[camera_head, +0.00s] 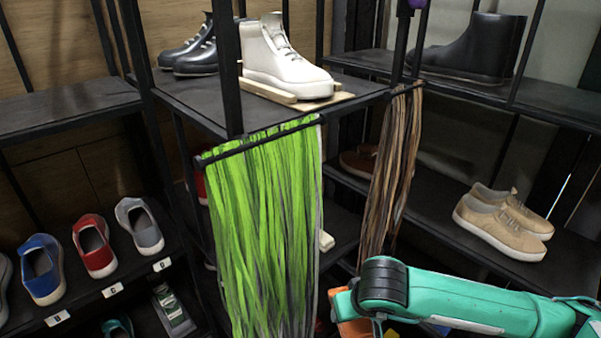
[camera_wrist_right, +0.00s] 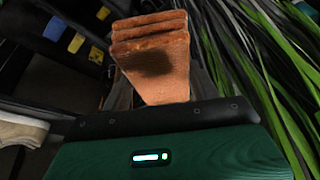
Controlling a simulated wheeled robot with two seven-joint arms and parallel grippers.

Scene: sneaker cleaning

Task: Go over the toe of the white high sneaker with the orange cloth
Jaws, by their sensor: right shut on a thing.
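The white high sneaker (camera_head: 284,62) stands upright on a light wooden board (camera_head: 290,98) on the upper dark shelf in the head view, its toe pointing right. The folded orange cloth (camera_wrist_right: 153,57) is in my right gripper (camera_wrist_right: 160,98) in the right wrist view, with a dark patch on its face. A bit of the cloth (camera_head: 354,327) also shows at the bottom of the head view. My right arm reaches in from the lower right, and the gripper is well below the sneaker and apart from it. The fingers are mostly hidden behind the cloth. My left gripper is out of view.
Green strips (camera_head: 262,225) hang from the shelf's front edge, with brown strips (camera_head: 390,165) at its right corner. A black upright post (camera_head: 228,70) stands in front of the sneaker's heel. Dark shoes (camera_head: 195,52) are behind it. Tan shoes (camera_head: 503,220) sit on the right shelf.

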